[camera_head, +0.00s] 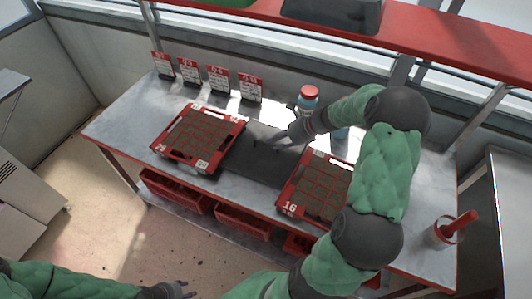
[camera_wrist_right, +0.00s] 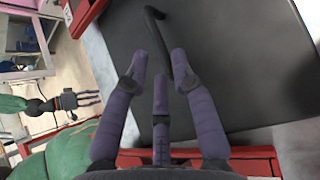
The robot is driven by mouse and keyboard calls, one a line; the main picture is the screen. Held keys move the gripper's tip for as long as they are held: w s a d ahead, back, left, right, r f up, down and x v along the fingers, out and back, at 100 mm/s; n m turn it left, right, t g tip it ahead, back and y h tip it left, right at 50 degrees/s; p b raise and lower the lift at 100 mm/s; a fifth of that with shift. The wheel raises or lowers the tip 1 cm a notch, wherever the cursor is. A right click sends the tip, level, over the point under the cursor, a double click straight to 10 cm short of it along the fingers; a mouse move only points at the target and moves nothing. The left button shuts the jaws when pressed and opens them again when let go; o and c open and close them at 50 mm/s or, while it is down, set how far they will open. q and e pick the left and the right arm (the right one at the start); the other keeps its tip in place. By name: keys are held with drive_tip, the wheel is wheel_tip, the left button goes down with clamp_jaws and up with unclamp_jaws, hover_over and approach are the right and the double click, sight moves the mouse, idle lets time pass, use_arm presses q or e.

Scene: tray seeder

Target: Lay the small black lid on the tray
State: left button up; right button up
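The black lid (camera_head: 255,166) is a dark flat panel lying on the bench between two red trays. It fills much of the right wrist view (camera_wrist_right: 230,65), where a thin black bent handle (camera_wrist_right: 158,35) stands on it. The left red tray (camera_head: 205,170) and the right red tray (camera_head: 285,208) hold brown blocks of soil. My right gripper (camera_head: 284,138) is over the lid's far part. My left gripper (camera_head: 186,290) is low at the bottom edge, away from the bench, with fingers spread.
Several red-and-white cards (camera_head: 218,78) stand along the back of the bench. A bottle with a red cap (camera_head: 308,98) stands behind my right gripper. A pot with a red-handled tool (camera_head: 445,233) is at the right end. Red crates (camera_head: 243,222) sit below the bench.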

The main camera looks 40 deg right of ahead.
sight(268, 145)
drive_tip(key=b+x, duration=0.2)
drive_tip(key=x, duration=0.3)
clamp_jaws()
drive_tip(key=shift+r, duration=0.1)
